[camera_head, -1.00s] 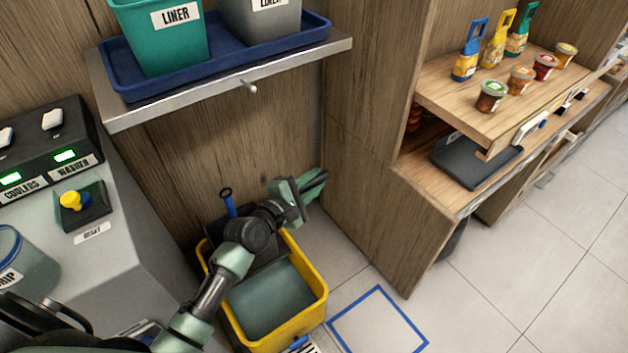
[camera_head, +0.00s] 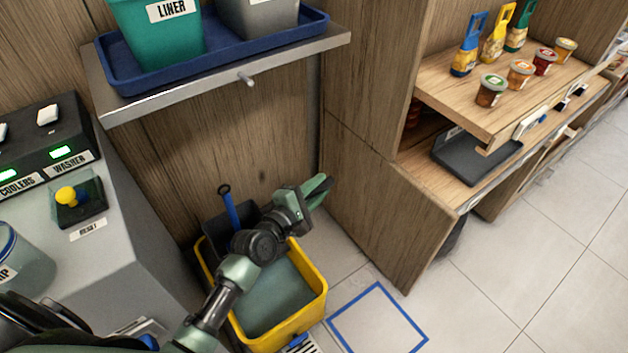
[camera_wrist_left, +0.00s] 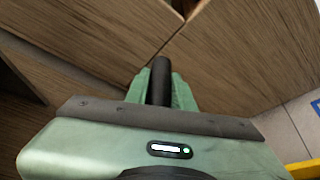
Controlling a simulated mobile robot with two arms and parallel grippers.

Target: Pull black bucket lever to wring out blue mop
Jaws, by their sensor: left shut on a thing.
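The yellow bucket (camera_head: 318,303) stands on the floor with grey-green water in it and a dark wringer (camera_head: 214,232) at its back. A blue handle (camera_head: 230,207) with a black loop top rises from the wringer; the mop's head is hidden. My left gripper (camera_head: 318,189) is right of the blue handle, above the bucket's back right side. In the left wrist view its green fingers (camera_wrist_left: 160,88) are shut on the black lever (camera_wrist_left: 161,78), a round bar between them. The lever's lower part is hidden by my arm. My right gripper is not in view.
A wooden cabinet side (camera_head: 375,200) stands close right of my left gripper. A metal shelf (camera_head: 180,97) with a blue tray hangs above. A grey console (camera_head: 120,225) is at left. Tiled floor with a blue taped square (camera_head: 377,286) is clear at right.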

